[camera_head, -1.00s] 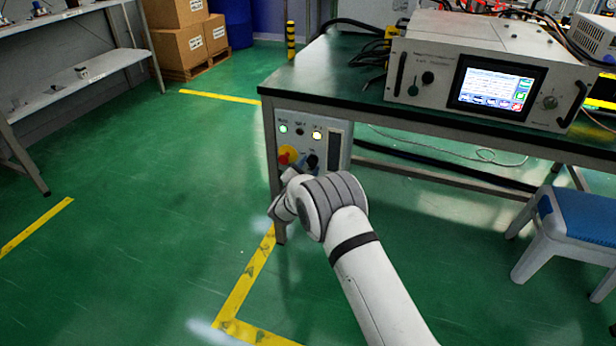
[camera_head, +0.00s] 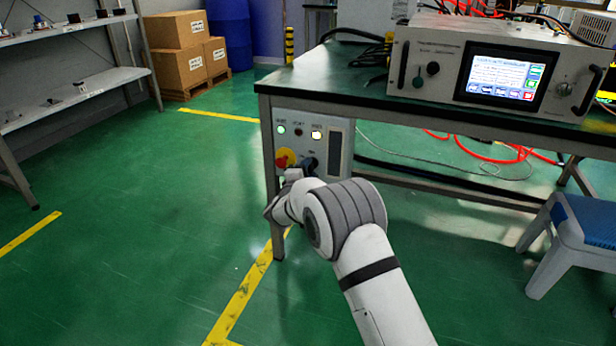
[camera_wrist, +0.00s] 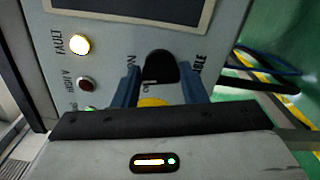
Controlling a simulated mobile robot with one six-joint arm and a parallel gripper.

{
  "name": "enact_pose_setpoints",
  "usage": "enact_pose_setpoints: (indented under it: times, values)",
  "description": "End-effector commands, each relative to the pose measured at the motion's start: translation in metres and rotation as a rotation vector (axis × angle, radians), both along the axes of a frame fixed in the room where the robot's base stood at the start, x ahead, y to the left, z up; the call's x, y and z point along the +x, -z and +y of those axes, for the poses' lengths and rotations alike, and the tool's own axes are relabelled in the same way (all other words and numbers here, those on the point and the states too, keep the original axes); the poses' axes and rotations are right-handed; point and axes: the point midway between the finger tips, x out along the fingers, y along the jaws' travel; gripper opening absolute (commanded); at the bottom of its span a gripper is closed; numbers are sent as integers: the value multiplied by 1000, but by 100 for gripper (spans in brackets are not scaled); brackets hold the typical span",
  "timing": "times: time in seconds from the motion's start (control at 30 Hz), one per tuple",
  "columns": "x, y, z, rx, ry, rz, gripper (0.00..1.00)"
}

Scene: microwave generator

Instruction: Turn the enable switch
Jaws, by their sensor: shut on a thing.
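The enable switch (camera_wrist: 160,66) is a black rotary knob on the grey control panel (camera_head: 338,182). In the wrist view it sits between the words "ON" and "...ABLE", the latter partly covered. My gripper (camera_wrist: 163,80) has its two blue fingers on either side of the knob and is shut on it. In the head view the black knob (camera_head: 308,164) shows just above my wrist, and my fingers are mostly hidden behind the arm.
A red emergency-stop button (camera_head: 283,161) on a yellow disc is close beside the knob. A lit "FAULT" lamp (camera_wrist: 79,44) and a dark red lamp (camera_wrist: 86,83) are on the panel. The table leg (camera_head: 270,190) stands at the panel's left. A blue stool (camera_head: 588,222) stands at right.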

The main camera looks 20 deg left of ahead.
Motion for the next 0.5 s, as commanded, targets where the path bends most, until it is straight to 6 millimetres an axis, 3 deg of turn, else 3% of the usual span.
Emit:
enact_pose_setpoints:
  times: [0.47,0.5]
  values:
    - [1,1,-1,14,2,1,15]
    - [1,1,-1,14,2,1,40]
